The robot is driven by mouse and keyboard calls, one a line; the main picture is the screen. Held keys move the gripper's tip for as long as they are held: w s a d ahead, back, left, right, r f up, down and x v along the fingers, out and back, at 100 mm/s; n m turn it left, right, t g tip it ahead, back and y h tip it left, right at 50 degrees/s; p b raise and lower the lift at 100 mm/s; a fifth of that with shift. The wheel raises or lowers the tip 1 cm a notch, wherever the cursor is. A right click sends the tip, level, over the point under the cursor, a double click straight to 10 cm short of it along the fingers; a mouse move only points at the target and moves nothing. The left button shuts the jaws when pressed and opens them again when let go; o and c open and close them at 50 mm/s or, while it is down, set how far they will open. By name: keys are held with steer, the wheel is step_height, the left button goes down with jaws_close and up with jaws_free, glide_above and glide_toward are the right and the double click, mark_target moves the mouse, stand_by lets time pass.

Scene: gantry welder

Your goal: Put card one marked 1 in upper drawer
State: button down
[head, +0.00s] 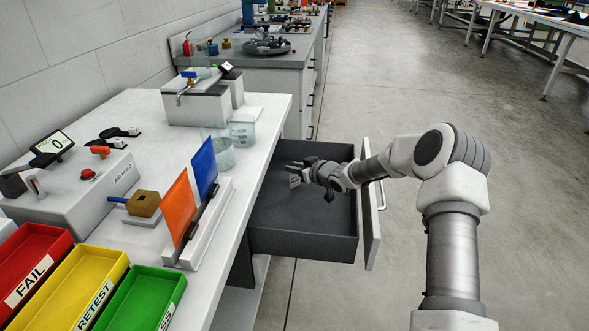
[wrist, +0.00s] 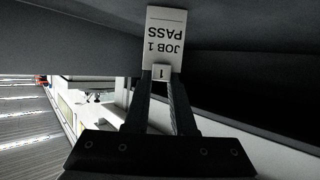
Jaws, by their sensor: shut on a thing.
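The white card (wrist: 165,38) reads "JOB 1 PASS" and has a small tab marked 1; its text appears upside down in the wrist view. My gripper (wrist: 161,80) is shut on the card at its tab end. In the head view, my gripper (head: 297,171) reaches over the side into the open drawer, with the small pale card (head: 294,181) at its tips. The upper drawer (head: 303,245) is dark grey, pulled out to the right from under the bench top, and looks empty otherwise. Whether the card touches the drawer floor, I cannot tell.
The white bench (head: 130,110) holds red (head: 62,240), yellow (head: 121,262) and green (head: 180,279) trays and a rack with orange (head: 180,207) and blue (head: 204,167) panels. Clear beakers (head: 220,155) stand near the drawer's edge. Open floor lies to the right.

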steer(key=c, duration=0.8)
jaws_free()
steer(key=shift+f, duration=0.1)
steer(key=shift+o, duration=0.2)
